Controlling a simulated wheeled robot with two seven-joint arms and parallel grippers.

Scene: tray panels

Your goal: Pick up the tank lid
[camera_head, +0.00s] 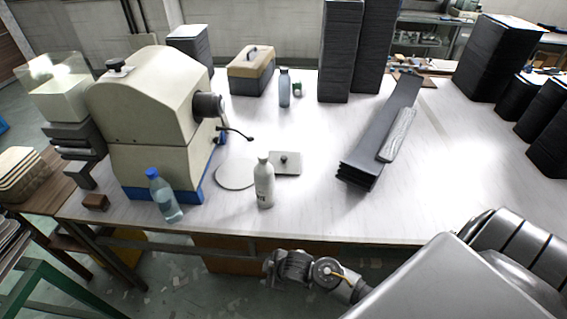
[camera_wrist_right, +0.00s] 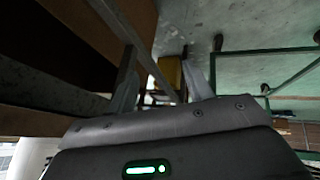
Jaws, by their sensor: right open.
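The tank lid (camera_head: 286,162) appears to be the pale square plate with a small dark knob, lying flat on the white table (camera_head: 330,205) behind the white bottle. The clear tank (camera_head: 58,78) stands on the left side of the cream machine. My right gripper (camera_head: 276,265) is low in front of the table's near edge, well apart from the lid. In the right wrist view my right gripper (camera_wrist_right: 160,62) has its two fingers spread, with nothing between them. The lid does not show in that view. My left gripper is in neither view.
A white bottle (camera_head: 264,184) stands just in front of the lid, and a round white disc (camera_head: 236,174) lies left of it. A blue-capped bottle (camera_head: 164,196) stands near the cream machine (camera_head: 150,120). Dark stacked panels (camera_head: 375,140) lie to the right. The table's front right is clear.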

